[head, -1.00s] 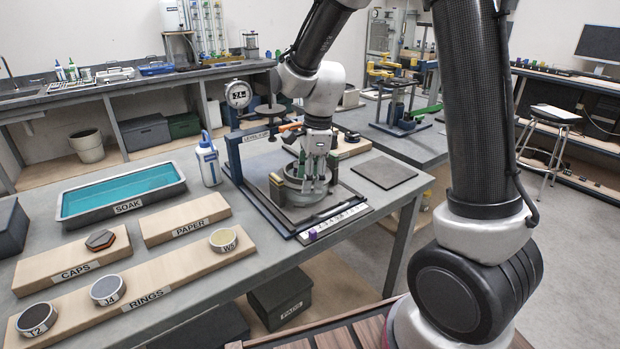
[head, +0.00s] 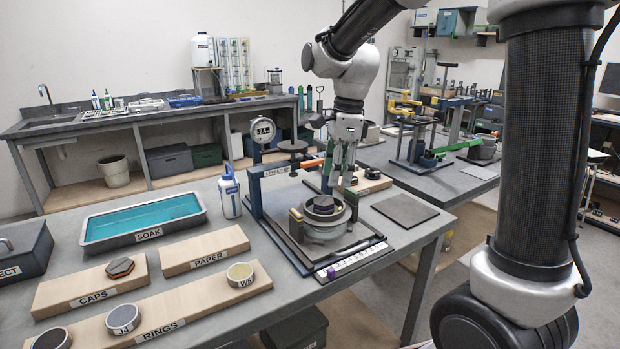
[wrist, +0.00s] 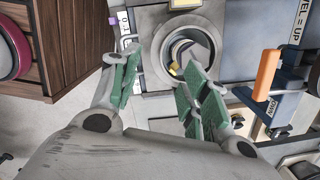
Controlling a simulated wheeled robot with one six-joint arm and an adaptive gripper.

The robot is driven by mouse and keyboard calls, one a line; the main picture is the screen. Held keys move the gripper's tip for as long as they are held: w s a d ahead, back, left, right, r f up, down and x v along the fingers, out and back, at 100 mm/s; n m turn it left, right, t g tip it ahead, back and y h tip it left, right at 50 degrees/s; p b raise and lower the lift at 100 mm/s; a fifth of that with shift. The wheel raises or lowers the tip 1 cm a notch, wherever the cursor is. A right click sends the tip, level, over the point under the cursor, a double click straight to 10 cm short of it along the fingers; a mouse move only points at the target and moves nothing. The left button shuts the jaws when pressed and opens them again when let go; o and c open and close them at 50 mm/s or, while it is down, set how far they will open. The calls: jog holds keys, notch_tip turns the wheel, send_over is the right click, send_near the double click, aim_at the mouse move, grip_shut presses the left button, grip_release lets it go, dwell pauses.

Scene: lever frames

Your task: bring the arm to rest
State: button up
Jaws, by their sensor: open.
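My gripper (head: 343,172) hangs fingers down above the lever frame (head: 297,238) on the near bench. In the wrist view, my gripper (wrist: 160,92) has its green-padded fingers spread apart with nothing between them. Below it, a round metal ring (head: 324,228) sits on the frame's plate, with a dark piece inside it; the ring also shows in the wrist view (wrist: 162,40). The orange lever handle (head: 309,165) is just left of my fingers, and it shows at the right in the wrist view (wrist: 267,76). I cannot tell whether the fingers touch anything.
A white bottle (head: 230,193), a soak tray (head: 145,229), and the caps board (head: 80,300), paper board (head: 205,254) and rings board (head: 195,302) lie to the left. A dark flat pad (head: 404,209) lies to the right.

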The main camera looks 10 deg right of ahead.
jog(key=s+d+r+n+t, duration=0.2)
jog(key=s+d+n, duration=0.4)
jog(key=s+n, duration=0.3)
jog(key=s+d+r+n+t+h, duration=0.1)
jog(key=s+d+r+n+t, duration=0.1)
jog(key=s+d+n, duration=0.5)
jog(key=s+n, duration=0.3)
jog(key=s, duration=0.3)
jog(key=shift+d, duration=0.3)
dwell(0.6)
